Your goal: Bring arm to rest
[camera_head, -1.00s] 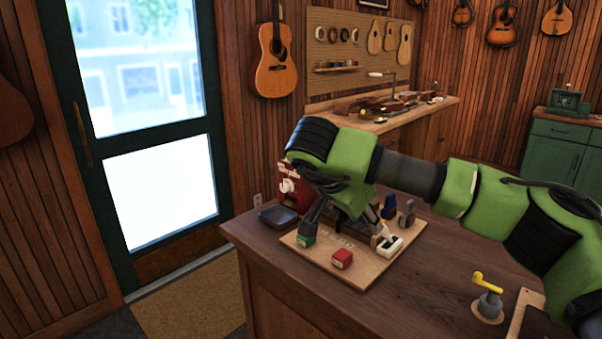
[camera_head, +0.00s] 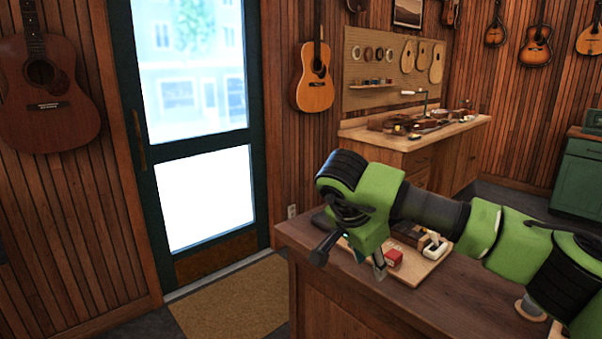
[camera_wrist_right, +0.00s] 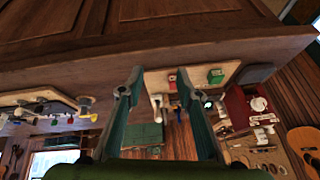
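My right arm, green and black, comes in from the right in the head view. Its gripper (camera_head: 350,264) hangs at the counter's front edge, left of the wooden board (camera_head: 420,272). In the right wrist view its two fingers (camera_wrist_right: 160,76) stand wide apart with nothing held between them. The arm hides part of the board and of the things on it. My left gripper is in neither view now.
The dark wooden counter (camera_head: 345,302) lies below the arm. A red box (camera_head: 394,257) and a white-and-black item (camera_head: 435,248) are on the board near the gripper. A doormat (camera_head: 235,303) and open floor lie left of the counter.

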